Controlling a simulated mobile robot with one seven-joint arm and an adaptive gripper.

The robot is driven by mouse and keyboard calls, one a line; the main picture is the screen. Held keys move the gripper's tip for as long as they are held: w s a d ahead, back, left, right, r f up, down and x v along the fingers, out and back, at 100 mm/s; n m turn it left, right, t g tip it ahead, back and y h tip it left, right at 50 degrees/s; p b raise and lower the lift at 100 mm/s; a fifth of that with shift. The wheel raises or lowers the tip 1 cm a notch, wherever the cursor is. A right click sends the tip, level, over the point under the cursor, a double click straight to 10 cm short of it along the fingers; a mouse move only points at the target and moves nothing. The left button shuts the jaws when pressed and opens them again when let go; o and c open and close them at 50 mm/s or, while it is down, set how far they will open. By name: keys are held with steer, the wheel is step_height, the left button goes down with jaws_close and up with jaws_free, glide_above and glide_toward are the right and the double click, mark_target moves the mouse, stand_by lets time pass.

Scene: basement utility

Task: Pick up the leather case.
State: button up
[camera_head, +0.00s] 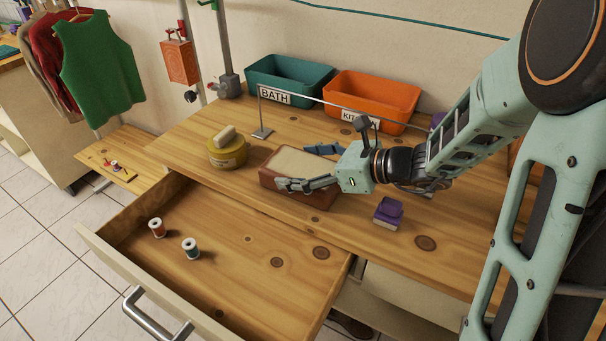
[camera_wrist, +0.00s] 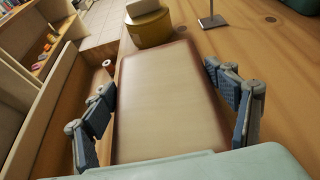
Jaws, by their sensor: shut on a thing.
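The leather case (camera_head: 298,164) is a brown box-like case with a pale tan top. It lies on the wooden tabletop near the open drawer. In the wrist view the case (camera_wrist: 166,95) fills the middle, between the two blue-padded fingers. My gripper (camera_head: 308,184) reaches in from the right and is shut on the case, one finger along each long side; it also shows in the wrist view (camera_wrist: 165,112). I cannot tell whether the case is clear of the tabletop.
A yellow round tin (camera_head: 227,152) with a pale block on it stands left of the case. A purple block (camera_head: 388,212) lies to the right. Teal (camera_head: 290,78) and orange (camera_head: 372,97) bins stand behind a thin metal rail. The open drawer (camera_head: 215,265) holds two thread spools.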

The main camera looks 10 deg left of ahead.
steer(key=c, duration=0.5)
steer(key=shift+r, duration=0.1)
steer(key=shift+r, duration=0.1)
